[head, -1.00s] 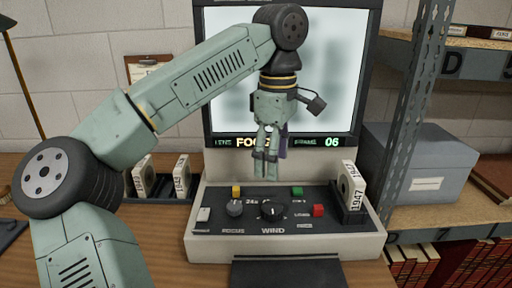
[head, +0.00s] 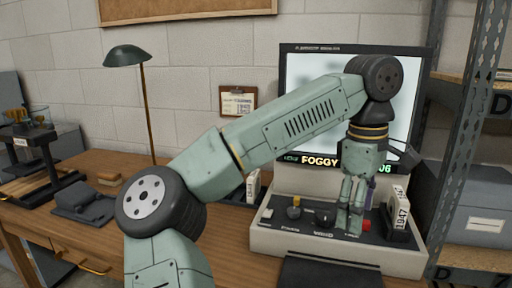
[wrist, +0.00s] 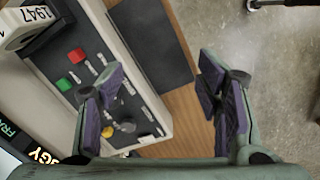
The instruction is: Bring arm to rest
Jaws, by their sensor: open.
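My gripper (head: 354,205) hangs fingers-down in front of the right part of the console (head: 340,258) in the head view. It overlaps the panel there, near the red button (head: 367,225). In the wrist view my gripper (wrist: 160,78) has its two purple-padded fingers spread wide with nothing between them. The dark mat (wrist: 150,45) and the wooden table edge (wrist: 188,110) lie below the gap. My arm reaches from the lower left, bent at the elbow.
The screen (head: 305,75) stands behind my forearm and reads FOGGY. A 1947 reel box (head: 401,210) stands on the console's right end. A metal shelf (head: 472,110) rises at the right. A green lamp (head: 138,57) stands left. Bare floor (wrist: 270,70) shows in the wrist view.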

